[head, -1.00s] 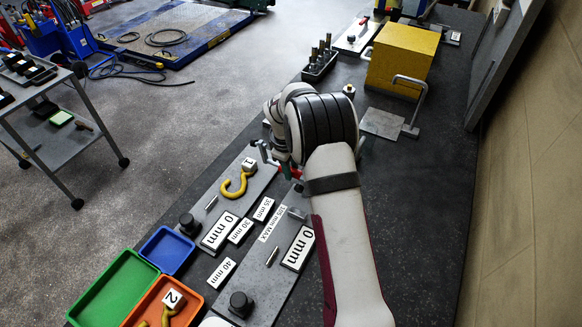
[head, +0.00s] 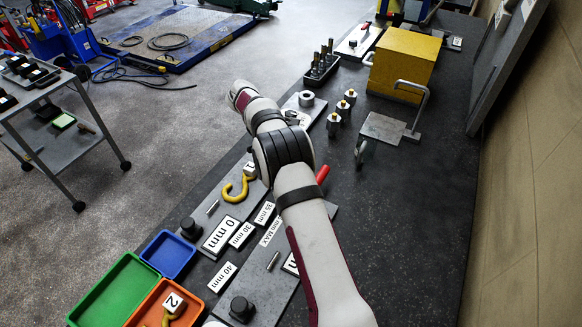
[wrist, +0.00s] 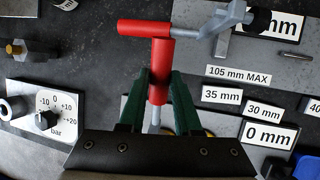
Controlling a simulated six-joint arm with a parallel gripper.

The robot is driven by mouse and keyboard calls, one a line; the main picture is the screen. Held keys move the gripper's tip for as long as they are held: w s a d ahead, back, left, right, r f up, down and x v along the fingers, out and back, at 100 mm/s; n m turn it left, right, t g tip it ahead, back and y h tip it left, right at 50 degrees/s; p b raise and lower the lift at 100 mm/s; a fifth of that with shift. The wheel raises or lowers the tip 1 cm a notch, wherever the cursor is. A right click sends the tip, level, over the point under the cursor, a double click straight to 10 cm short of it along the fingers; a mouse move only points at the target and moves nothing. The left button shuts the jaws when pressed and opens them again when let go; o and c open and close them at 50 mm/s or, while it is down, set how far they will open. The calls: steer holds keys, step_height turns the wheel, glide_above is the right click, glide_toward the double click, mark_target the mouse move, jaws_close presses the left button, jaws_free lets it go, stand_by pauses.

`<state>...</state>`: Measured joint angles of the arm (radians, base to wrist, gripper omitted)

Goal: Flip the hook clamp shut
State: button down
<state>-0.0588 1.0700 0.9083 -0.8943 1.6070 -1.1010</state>
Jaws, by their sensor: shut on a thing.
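In the wrist view, my gripper (wrist: 160,88) has its green fingers closed around an upright red handle (wrist: 160,65), which appears to be the hook clamp's. A thin grey rod (wrist: 155,118) runs from the handle's lower end toward the gripper body. A second red handle (wrist: 145,28) lies crosswise just beyond, joined to a grey metal linkage (wrist: 215,25) with a black tip. This second red handle also shows in the head view (head: 322,174). The yellow hook (head: 238,190) lies on the left grey plate. My arm hides the gripper and held handle in the head view.
Labelled plates and a black knob (head: 189,225) lie near the hook. Blue (head: 168,254), green (head: 112,290) and orange trays stand at the lower left. Brass-topped posts (head: 334,122), a yellow block (head: 402,60) and a bent-bar stand (head: 383,128) are farther back. Dark bench is bare at right.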

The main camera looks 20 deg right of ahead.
steer(key=shift+w+a+r+g+h, duration=0.3)
steer(key=shift+r+g+h, duration=0.2)
steer(key=shift+g, duration=0.1)
stand_by(0.4)
